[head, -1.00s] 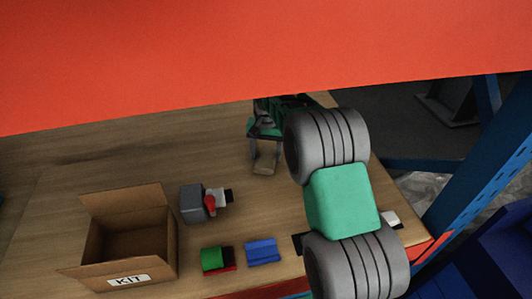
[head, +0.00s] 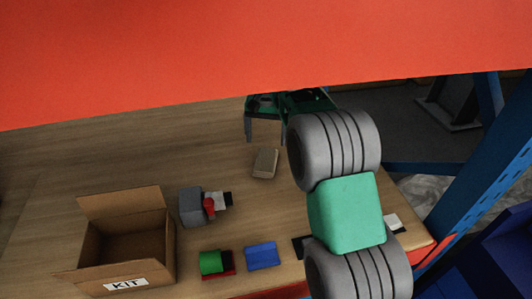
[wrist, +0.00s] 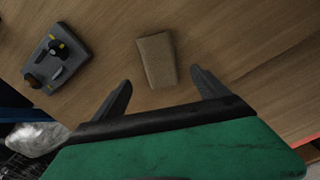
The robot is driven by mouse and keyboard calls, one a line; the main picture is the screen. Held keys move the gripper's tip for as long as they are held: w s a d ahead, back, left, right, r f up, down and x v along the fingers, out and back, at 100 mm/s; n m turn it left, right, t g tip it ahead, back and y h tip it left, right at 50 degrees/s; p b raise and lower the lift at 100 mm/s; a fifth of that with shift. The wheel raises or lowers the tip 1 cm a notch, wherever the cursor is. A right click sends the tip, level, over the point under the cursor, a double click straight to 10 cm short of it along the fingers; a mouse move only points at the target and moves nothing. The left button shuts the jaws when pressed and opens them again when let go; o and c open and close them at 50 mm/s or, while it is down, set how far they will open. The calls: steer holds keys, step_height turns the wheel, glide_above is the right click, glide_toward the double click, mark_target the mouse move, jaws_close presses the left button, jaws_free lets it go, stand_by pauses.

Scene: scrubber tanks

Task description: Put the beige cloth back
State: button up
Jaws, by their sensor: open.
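The beige cloth (head: 265,163) lies as a small folded block on the wooden table in the head view, just below my gripper. My gripper (head: 264,142) is open, its two fingers apart and empty. In the wrist view the cloth (wrist: 157,60) lies on the wood beyond and between the open fingertips of my gripper (wrist: 160,82). No finger touches it there.
A cardboard box marked KIT (head: 127,283) stands open at the left. A grey block with a red part (head: 192,206), a green and red item (head: 214,264) and a blue block (head: 262,255) lie nearby. A dark grey holder (wrist: 58,58) shows in the wrist view. An orange panel (head: 250,50) spans the top.

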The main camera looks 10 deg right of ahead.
steer(key=s+r+n+t, duration=0.2)
steer(key=s+r, duration=0.5)
steer(key=s, duration=0.5)
steer(key=s+f+n+t, duration=0.1)
steer(key=s+f, duration=0.2)
steer(key=s, duration=0.4)
steer(key=s+f+n+t, duration=0.1)
steer(key=s+f, duration=0.3)
steer(key=s, duration=0.3)
steer(key=shift+a+f+n, duration=0.15)
steer(key=shift+n, duration=0.25)
steer(key=shift+c, duration=0.2)
